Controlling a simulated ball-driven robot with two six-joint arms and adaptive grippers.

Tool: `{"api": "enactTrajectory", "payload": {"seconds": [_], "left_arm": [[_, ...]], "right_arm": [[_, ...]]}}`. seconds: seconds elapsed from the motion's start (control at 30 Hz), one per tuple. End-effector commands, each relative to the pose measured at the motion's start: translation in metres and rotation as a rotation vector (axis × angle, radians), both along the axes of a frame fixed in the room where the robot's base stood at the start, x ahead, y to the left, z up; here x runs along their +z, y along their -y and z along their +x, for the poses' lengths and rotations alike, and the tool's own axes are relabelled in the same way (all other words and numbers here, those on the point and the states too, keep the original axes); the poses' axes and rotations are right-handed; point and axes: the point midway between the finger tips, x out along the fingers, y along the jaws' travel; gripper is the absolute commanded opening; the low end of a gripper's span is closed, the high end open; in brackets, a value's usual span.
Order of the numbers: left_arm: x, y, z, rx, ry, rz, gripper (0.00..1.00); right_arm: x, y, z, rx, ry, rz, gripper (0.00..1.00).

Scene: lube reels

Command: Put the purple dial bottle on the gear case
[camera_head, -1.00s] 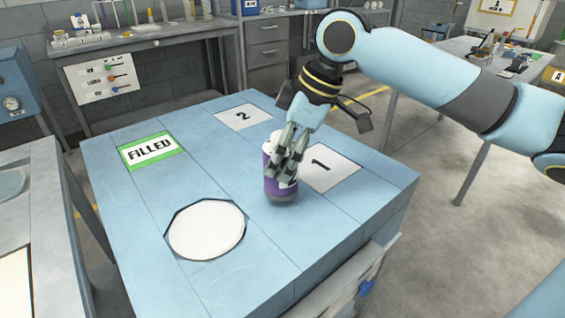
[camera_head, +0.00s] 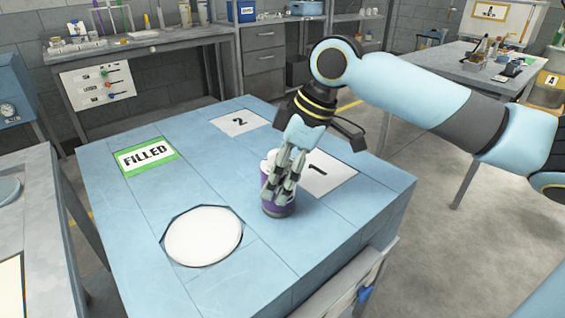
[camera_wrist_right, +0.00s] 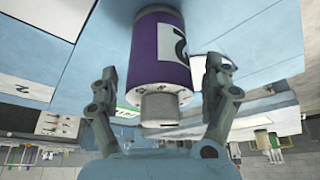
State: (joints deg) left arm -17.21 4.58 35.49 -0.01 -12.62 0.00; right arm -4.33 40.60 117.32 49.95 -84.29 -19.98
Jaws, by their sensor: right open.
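The purple bottle (camera_head: 281,211) stands upright on the blue worktop, left of the card marked 1. It has a pale top and a white label with a dark character. My right gripper (camera_head: 273,192) is open, reaching down over the bottle with its fingers hiding much of it. In the right wrist view the bottle (camera_wrist_right: 145,55) lies between the spread right gripper fingers (camera_wrist_right: 161,72), with visible gaps at both sides. I cannot tell for sure which thing is the gear case. My left gripper is not in view.
A bench (camera_head: 140,45) stands behind.

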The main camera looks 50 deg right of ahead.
Motion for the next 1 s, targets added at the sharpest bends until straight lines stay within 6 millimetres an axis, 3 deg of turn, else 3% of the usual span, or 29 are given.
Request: {"api": "enactTrajectory", "payload": {"seconds": [0.17, 0.6, 0.8, 1.0], "left_arm": [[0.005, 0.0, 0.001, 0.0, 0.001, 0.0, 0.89], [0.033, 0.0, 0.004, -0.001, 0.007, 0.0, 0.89], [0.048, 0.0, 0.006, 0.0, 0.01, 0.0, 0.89], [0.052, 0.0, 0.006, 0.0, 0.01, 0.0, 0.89]], "right_arm": [[0.018, 0.006, -0.004, 0.002, 0.003, -0.007, 0.83], [0.092, 0.024, -0.029, 0.004, -0.001, -0.008, 0.83], [0.109, 0.028, -0.034, 0.001, -0.001, -0.005, 0.83], [0.113, 0.029, -0.036, 0.001, 0.0, 0.0, 0.83]]}}
